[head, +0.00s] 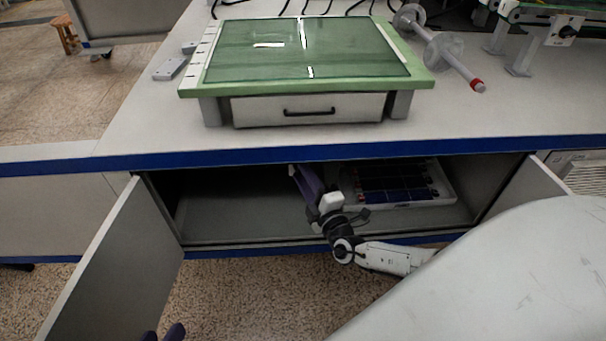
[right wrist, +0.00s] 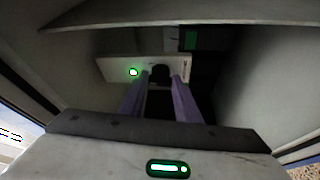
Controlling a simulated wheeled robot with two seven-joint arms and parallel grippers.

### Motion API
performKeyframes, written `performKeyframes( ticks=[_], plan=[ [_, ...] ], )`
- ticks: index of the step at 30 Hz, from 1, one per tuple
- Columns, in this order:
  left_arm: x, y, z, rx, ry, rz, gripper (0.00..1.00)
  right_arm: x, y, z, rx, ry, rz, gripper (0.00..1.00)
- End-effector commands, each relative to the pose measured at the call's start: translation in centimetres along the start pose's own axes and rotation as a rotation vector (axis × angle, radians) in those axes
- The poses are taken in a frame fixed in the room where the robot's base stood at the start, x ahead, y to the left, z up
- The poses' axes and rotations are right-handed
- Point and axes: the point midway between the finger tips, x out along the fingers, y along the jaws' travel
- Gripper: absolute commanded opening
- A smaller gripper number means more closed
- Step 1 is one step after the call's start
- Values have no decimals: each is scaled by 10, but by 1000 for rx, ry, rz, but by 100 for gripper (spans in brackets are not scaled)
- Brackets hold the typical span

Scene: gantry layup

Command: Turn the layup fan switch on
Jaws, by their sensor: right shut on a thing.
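The fan switch is a white panel (right wrist: 112,68) with a black knob (right wrist: 160,74) and a lit green lamp (right wrist: 133,72), seen in the right wrist view inside the dark cabinet. My right gripper (right wrist: 162,82) has its purple fingers on both sides of the black knob and is shut on it. In the head view my right gripper (head: 300,178) reaches into the open cabinet under the table, its tips partly hidden by the table edge; the switch is hidden there. My left gripper (head: 164,333) shows only two purple fingertips at the bottom edge, away from the cabinet.
The cabinet's left door (head: 110,265) and right door (head: 525,195) stand open. A white tray of dark cells (head: 440,195) lies inside, right of my right arm. Above, a green-framed glass layup station (head: 190,92) with a drawer (head: 310,108) stands on the table (head: 135,130).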

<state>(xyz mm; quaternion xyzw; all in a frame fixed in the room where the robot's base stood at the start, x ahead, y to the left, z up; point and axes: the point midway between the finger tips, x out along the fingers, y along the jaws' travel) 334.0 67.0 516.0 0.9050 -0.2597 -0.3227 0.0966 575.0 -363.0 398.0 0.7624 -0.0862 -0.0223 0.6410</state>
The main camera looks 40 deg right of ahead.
Motion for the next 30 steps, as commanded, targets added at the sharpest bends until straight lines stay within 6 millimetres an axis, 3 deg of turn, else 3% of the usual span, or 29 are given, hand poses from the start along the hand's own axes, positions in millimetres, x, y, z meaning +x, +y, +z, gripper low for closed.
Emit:
performKeyframes(
  ticks=[15, 30],
  plan=[
    [0, -1, 1, 0, -2, -3, 31, 1, -4, 1, 404, -6, 170, 7],
    [0, -2, 1, -1, -4, -4, 31, 1, -5, 1, 557, -8, 231, 7]
  ],
)
